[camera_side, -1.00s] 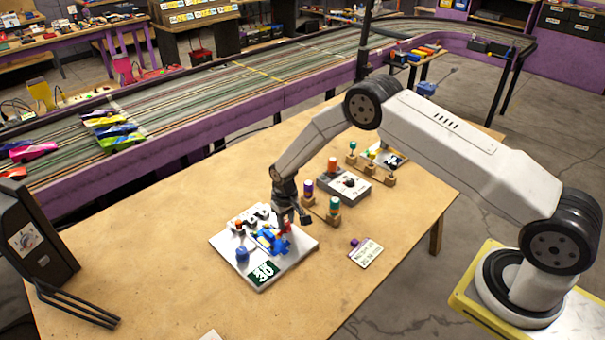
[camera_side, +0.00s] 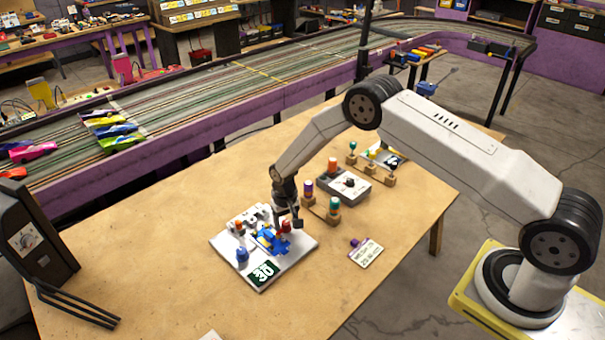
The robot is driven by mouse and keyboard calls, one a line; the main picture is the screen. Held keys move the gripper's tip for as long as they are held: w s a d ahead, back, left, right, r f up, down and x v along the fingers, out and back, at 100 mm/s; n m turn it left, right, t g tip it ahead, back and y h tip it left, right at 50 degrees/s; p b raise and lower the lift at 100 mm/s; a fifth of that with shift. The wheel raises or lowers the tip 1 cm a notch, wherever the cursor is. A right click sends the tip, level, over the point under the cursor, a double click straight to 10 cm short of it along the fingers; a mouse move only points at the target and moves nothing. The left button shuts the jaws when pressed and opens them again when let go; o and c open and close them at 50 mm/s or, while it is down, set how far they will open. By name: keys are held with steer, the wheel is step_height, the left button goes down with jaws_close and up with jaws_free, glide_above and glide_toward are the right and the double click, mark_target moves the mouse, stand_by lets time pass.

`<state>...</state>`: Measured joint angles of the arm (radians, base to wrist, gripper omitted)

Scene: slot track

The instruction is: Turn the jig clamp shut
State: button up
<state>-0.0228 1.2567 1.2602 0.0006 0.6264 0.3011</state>
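The jig is a white board (camera_side: 290,260) flat on the wooden table, with a dark label reading 30 at its front corner. A blue clamp part (camera_side: 268,240) sits in the middle of the board. A red knob (camera_side: 286,227) stands at its right side. My gripper (camera_side: 290,222) points down at the right part of the board, right by the red knob. The fingers are small and dark here, and I cannot tell whether they touch the knob or are closed on it. A blue knob (camera_side: 242,255) and an orange-topped piece (camera_side: 240,227) stand on the board's left side.
A small card (camera_side: 366,252) lies at right. The table's left and front are mostly clear.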

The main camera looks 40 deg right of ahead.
mark_target(286, 223)
steer(key=shift+r, duration=0.1)
stand_by(0.3)
steer(key=shift+r, duration=3.8)
steer(key=shift+r, duration=0.1)
steer(key=shift+s+r, duration=0.25)
steer(key=shift+r, duration=0.3)
steer(key=s+r+n+t, duration=0.1)
steer(key=s+r, duration=0.4)
steer(key=s, duration=0.3)
steer(key=s+r+n, duration=0.1)
steer(key=s+r, duration=0.4)
steer(key=s, duration=0.3)
steer(key=s+d+r+n+t, duration=0.1)
steer(key=s+r, duration=0.4)
steer(key=s, duration=0.3)
steer(key=shift+s+t, duration=0.3)
steer(key=shift+s, duration=0.1)
